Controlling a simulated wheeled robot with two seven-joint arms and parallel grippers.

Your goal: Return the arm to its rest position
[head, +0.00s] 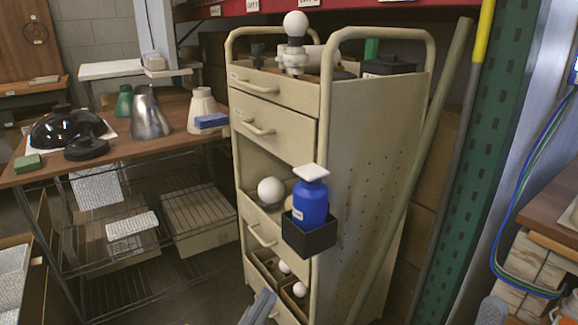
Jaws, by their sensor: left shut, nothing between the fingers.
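My left gripper (259,308) shows as a grey shape at the bottom edge, in front of the cart's lower drawers. It is shut and empty, apart from the things around it. Most of its arm is outside the picture. I cannot make out my right gripper. A grey rounded piece (492,311) at the bottom right is cut off, and I cannot tell what it is.
A cream drawer cart (375,150) stands in the middle, with a blue bottle (311,203) in a black holder on its side. White globes sit on and in it. A wooden table (125,148) with lamp shades is left. A green post (470,170) stands right.

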